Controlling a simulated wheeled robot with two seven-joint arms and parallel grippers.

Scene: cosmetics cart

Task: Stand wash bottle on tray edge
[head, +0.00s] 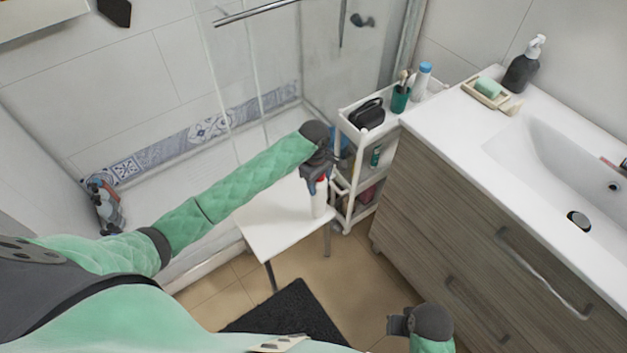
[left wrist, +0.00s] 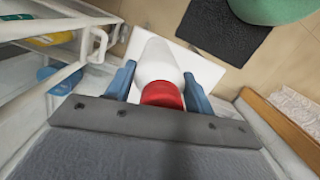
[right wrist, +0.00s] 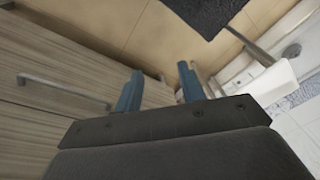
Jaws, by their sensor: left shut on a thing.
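A white wash bottle with a red cap (head: 319,198) is between the fingers of my left gripper (head: 317,180). In the left wrist view the bottle (left wrist: 157,65) shows its white body beyond the red cap, with a blue finger on each side. My left gripper is shut on it, over or beside the white stool (head: 275,222). I cannot tell whether the bottle touches the stool. The white cart's top tray (head: 349,125) is just right of my left gripper. My right gripper (head: 400,325) is low at the front; in the right wrist view its fingers (right wrist: 158,88) are apart and empty.
The cart's top holds a black bag (head: 367,113), a green cup with brushes (head: 400,98) and a white bottle with a blue cap (head: 423,75). Lower tiers hold more items. The wooden vanity (head: 440,190) stands right of the cart. A dark mat (head: 290,312) lies on the floor.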

